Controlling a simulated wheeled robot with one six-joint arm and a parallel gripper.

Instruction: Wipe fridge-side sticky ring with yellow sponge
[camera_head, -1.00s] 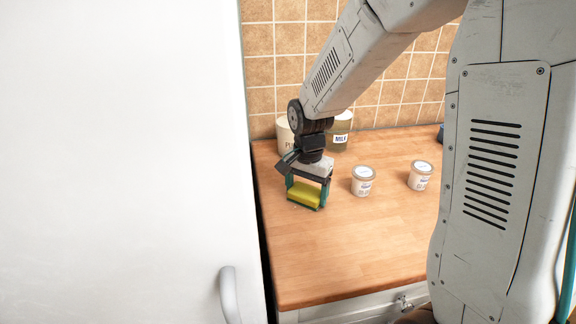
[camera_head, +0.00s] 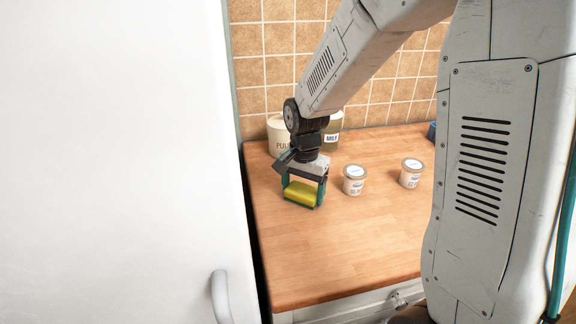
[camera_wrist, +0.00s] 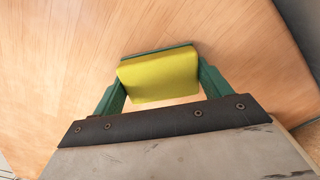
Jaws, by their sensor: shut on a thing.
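The yellow sponge (camera_head: 300,193) is between the green fingers of my gripper (camera_head: 302,196), low over the wooden counter near the fridge. In the wrist view the sponge (camera_wrist: 160,76) fills the space between both fingers, with a green layer along its far edge. My gripper (camera_wrist: 158,84) is shut on it and points down. I cannot tell for sure whether the sponge touches the counter. No sticky ring shows in either current view; the sponge and gripper may hide it.
The white fridge (camera_head: 110,160) stands left of the wooden counter (camera_head: 340,255). Two small tubs (camera_head: 354,180) (camera_head: 411,173) stand right of my gripper. A cream canister (camera_head: 279,137) and a labelled jar (camera_head: 332,133) stand behind it. The counter's front is clear.

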